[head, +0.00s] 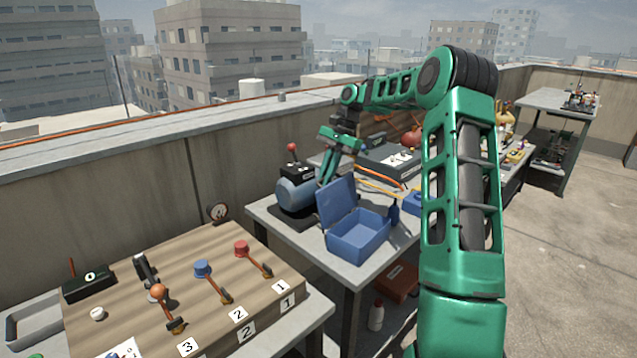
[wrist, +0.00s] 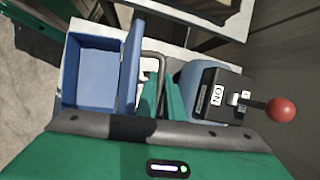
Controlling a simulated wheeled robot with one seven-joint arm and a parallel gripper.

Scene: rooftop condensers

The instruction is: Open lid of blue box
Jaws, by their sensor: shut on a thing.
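The blue box (head: 357,240) stands on the grey table in the head view, with its inside showing and empty. Its lid (head: 337,200) stands raised, nearly upright, at the box's back left edge. In the wrist view the open box (wrist: 92,75) is at left and the lid (wrist: 130,68) is seen almost edge-on. My gripper (head: 327,174) is behind the lid in the head view. In the wrist view it is shut on the grey lid handle (wrist: 154,60), on the lid's outer side. The fingertips are partly hidden.
A blue machine with a red-knobbed lever (head: 296,190) stands close left of the lid, near my gripper. A wooden panel with levers (head: 190,285) is at front left. A grey control box (head: 390,160) lies behind the blue box. Open floor (head: 560,240) is at right.

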